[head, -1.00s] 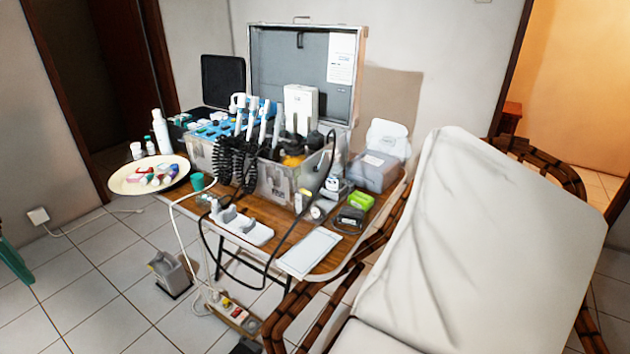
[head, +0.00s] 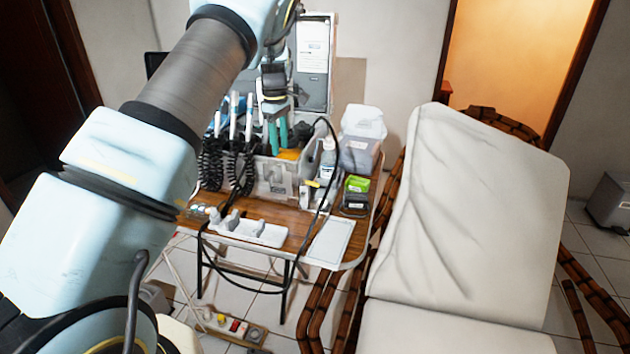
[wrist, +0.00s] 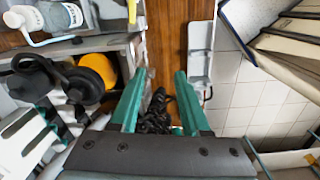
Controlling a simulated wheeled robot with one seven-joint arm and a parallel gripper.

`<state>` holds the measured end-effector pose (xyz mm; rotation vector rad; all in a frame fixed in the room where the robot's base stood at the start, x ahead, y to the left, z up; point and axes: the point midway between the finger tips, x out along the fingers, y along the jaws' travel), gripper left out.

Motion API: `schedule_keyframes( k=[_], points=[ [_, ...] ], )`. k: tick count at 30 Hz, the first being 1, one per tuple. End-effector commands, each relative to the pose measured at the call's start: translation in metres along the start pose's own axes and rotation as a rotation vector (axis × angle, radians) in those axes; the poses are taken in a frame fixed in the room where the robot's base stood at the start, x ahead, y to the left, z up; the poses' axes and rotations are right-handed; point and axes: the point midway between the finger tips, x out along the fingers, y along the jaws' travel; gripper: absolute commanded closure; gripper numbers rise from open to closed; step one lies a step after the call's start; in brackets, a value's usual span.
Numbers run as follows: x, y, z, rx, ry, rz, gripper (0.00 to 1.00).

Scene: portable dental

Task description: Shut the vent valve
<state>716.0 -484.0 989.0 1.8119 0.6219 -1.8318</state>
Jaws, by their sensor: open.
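My gripper (head: 278,148) hangs over the metal dental case (head: 272,180), its green fingers pointing down. In the wrist view my gripper (wrist: 160,74) is open with nothing between its fingers. Black coiled hoses (wrist: 156,112) and brown tabletop show below the gap. I cannot pick out the vent valve for certain. A small fitting with a yellow part (head: 313,184) stands at the case's right front, close to a bottle (head: 327,160). My gripper is left of it and apart from it.
Handpieces (head: 233,115) stand upright at the case's left. A white holder (head: 250,230) and a pale tray (head: 330,243) lie at the table front. A black cable loops down the front. The reclined white chair (head: 465,200) is close on the right.

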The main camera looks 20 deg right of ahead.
Motion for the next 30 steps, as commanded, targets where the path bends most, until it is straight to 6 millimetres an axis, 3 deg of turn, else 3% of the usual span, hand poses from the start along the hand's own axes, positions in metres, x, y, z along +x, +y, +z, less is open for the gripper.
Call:
schedule_keyframes(
  k=[1,3,6,9,14,24,30],
  points=[
    [0.011,0.020,0.021,0.002,0.008,-0.007,0.54],
    [0.018,0.039,0.044,-0.007,0.013,-0.012,0.54],
    [0.024,0.055,0.067,-0.014,0.016,-0.016,0.54],
    [0.029,0.061,0.077,-0.017,0.017,-0.020,0.54],
    [0.044,0.061,0.079,-0.019,0.017,-0.021,0.54],
    [0.105,0.059,0.077,-0.017,0.017,-0.021,0.54],
    [0.128,0.060,0.077,-0.017,0.017,-0.018,0.54]
  ],
)
